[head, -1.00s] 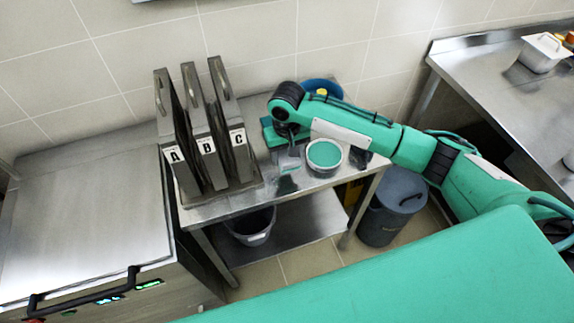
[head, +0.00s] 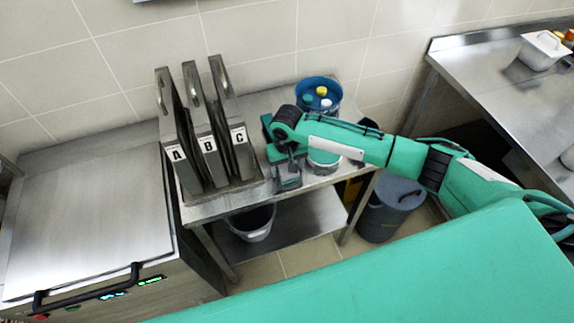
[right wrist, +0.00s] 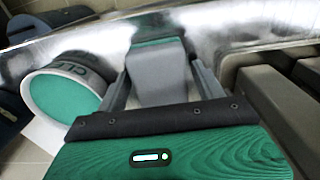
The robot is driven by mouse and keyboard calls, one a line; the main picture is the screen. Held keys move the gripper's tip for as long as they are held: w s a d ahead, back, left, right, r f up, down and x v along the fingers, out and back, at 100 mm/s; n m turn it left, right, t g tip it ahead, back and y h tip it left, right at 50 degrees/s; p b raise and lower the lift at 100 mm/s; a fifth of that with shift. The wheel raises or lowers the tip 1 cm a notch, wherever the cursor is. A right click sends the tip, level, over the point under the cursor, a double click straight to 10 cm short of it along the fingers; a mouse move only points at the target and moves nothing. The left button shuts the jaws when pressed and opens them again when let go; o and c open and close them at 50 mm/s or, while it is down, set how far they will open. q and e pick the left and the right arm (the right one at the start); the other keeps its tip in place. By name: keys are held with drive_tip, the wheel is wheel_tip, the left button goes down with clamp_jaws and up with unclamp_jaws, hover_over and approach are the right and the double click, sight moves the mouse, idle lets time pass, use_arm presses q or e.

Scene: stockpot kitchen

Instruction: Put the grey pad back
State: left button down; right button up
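The grey pad (head: 289,178) is a small grey block at the front of the steel table, low over the top or touching it; I cannot tell which. My right gripper (head: 288,170) points down at it. In the right wrist view the pad (right wrist: 158,78) fills the space between the two fingers (right wrist: 162,85), and the gripper appears shut on it. A teal patch shows just beyond the pad. A white tub with a teal top (head: 325,165) stands close to the right, partly hidden by my arm; it also shows in the right wrist view (right wrist: 62,98). My left gripper is out of view.
Upright grey panels marked A, B and C (head: 208,145) stand left of the gripper. A blue bucket (head: 318,82) with coloured items stands behind my arm. A grey bin (head: 390,210) is on the floor at right. The table (head: 225,206) has little free room.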

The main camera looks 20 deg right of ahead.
drive_tip(key=shift+r, duration=0.1)
wheel_tip(320, 180, up, 12)
drive_tip(key=b, duration=0.2)
idle(0.5)
idle(0.3)
